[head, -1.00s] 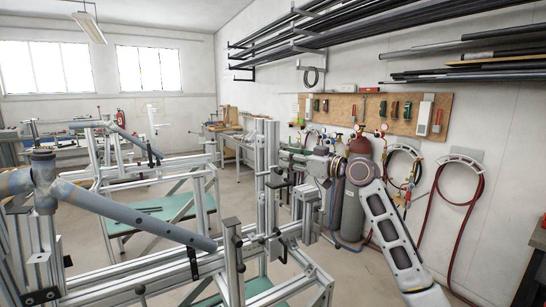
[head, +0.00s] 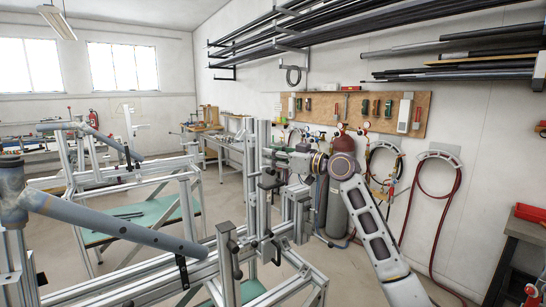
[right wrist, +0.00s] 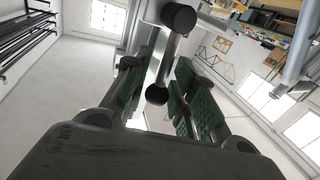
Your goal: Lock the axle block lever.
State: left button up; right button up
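In the right wrist view a metal lever (right wrist: 168,58) has a dark round end at the top and a dark ball at the bottom. It lies in the gap between the two green-padded fingers of my right gripper (right wrist: 157,68). The fingers are apart, with no clear contact on the lever. In the head view my right gripper (head: 274,154) is at the upright aluminium post (head: 262,135) of the frame jig (head: 190,270). The axle block and its lever are too small and too covered there to tell apart. My left gripper is not in view.
A grey frame tube (head: 120,222) slants across the jig at left. A second jig (head: 150,175) stands behind it. Gas cylinders (head: 337,210) and hose reels line the right wall. A workbench (head: 515,240) edges in at far right; floor shows between.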

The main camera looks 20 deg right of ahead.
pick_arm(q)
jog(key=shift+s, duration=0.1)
pick_arm(e)
grip_shut()
